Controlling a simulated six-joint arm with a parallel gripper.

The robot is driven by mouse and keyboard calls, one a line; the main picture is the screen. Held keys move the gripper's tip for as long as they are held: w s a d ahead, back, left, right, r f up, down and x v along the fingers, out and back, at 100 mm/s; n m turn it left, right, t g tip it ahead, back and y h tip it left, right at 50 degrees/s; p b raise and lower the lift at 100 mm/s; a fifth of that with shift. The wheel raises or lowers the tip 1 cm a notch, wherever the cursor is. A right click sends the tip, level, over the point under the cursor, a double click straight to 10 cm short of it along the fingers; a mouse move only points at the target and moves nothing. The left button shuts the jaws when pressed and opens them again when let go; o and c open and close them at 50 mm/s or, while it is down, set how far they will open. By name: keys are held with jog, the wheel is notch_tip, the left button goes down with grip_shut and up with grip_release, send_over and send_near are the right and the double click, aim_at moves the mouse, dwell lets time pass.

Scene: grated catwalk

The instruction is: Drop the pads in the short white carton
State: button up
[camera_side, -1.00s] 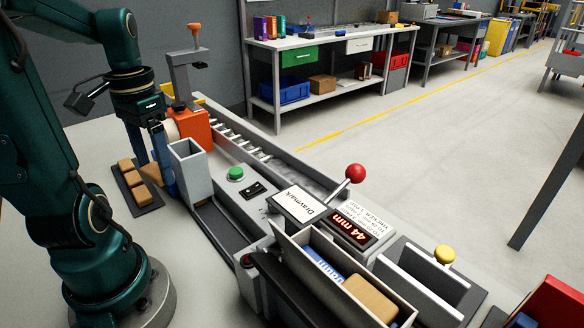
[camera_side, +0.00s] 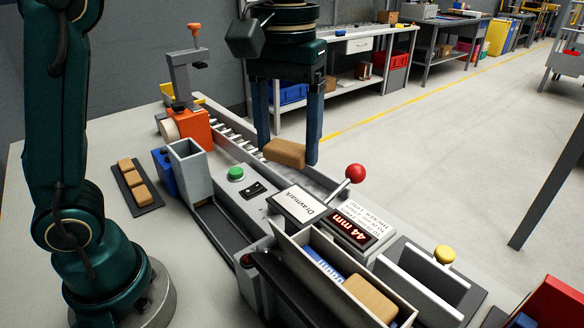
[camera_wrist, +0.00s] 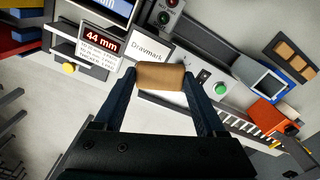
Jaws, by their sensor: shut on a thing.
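My gripper (camera_side: 288,150) is shut on a tan pad (camera_side: 285,152) and holds it in the air over the machine's roller rail. In the wrist view the held pad (camera_wrist: 160,76) lies crosswise between the two fingertips. Several tan pads (camera_side: 133,178) lie in a row on a dark tray (camera_side: 152,205) at the left; they also show at the upper right of the wrist view (camera_wrist: 290,48). An open off-white carton (camera_side: 310,285) stands at the front, right of my gripper, with a tan block and a blue, white-marked thing inside. Its floor is hidden.
A lever with a red knob (camera_side: 355,174) stands up close to the right of the held pad. A 44 mm display (camera_side: 352,228), a green button (camera_side: 236,174), an open grey box (camera_side: 190,165) and an orange unit (camera_side: 192,130) surround the work. A yellow knob (camera_side: 444,255) stands at the right.

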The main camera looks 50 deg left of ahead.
jog(key=s+d+m, duration=0.4)
jog(key=d+m, duration=0.1)
jog(key=d, duration=0.6)
jog(key=shift+f, duration=2.55)
jog(key=o, duration=1.4)
jog(key=shift+r, duration=3)
